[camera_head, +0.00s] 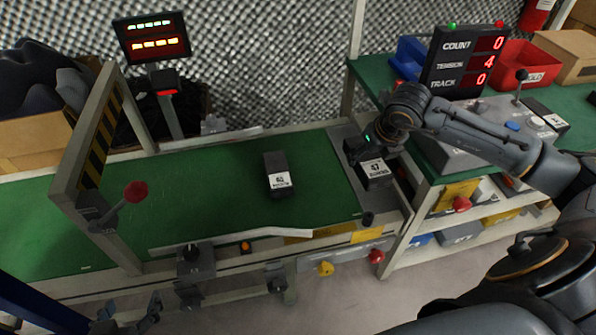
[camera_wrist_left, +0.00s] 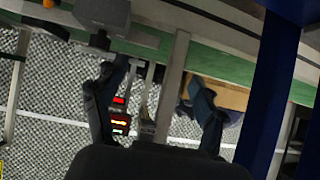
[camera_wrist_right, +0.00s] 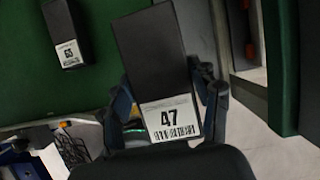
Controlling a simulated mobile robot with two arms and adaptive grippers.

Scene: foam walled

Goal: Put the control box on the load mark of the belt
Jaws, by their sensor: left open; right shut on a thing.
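My right gripper (camera_head: 362,152) is shut on a black box with a white label reading 47 (camera_head: 378,170), over the grey end plate (camera_head: 350,178) of the green belt (camera_head: 225,190). In the right wrist view, the 47 box (camera_wrist_right: 150,55) sits between the fingers (camera_wrist_right: 167,103), its label towards me. I cannot tell whether it touches the plate. A second black labelled box (camera_head: 275,165) lies on the belt, left of it; it also shows in the right wrist view (camera_wrist_right: 62,25). I cannot make out a load mark. My left gripper (camera_wrist_left: 155,105) is open and empty, beyond the belt's front edge.
A frame with striped tape (camera_head: 95,130) and a red-knobbed lever (camera_head: 135,191) stand at the belt's left. A pale strip (camera_head: 230,238) runs along the front edge. Right of the belt, a green table carries a counter display (camera_head: 465,62) and a red bin (camera_head: 525,65).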

